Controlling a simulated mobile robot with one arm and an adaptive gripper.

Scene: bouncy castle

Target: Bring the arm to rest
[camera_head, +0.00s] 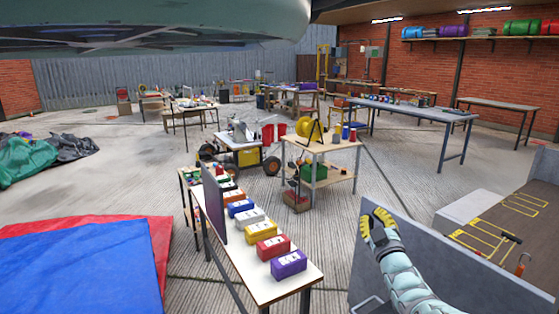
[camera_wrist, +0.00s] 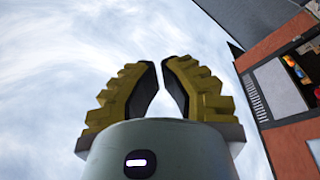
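My gripper (camera_head: 377,222) shows at the lower right in the head view, at the end of my pale, ribbed arm. Its yellow fingers point up, in front of a grey panel. In the wrist view my gripper (camera_wrist: 159,64) has its two stepped yellow fingers drawn together, with only a thin gap at the tips. Nothing is held between them. Behind them is cloudy sky.
A narrow table (camera_head: 262,285) with several coloured boxes stands left of my arm. A grey panel (camera_head: 470,270) and a truck-like bed (camera_head: 515,220) lie close on the right. Blue and red mats (camera_head: 80,270) lie at left.

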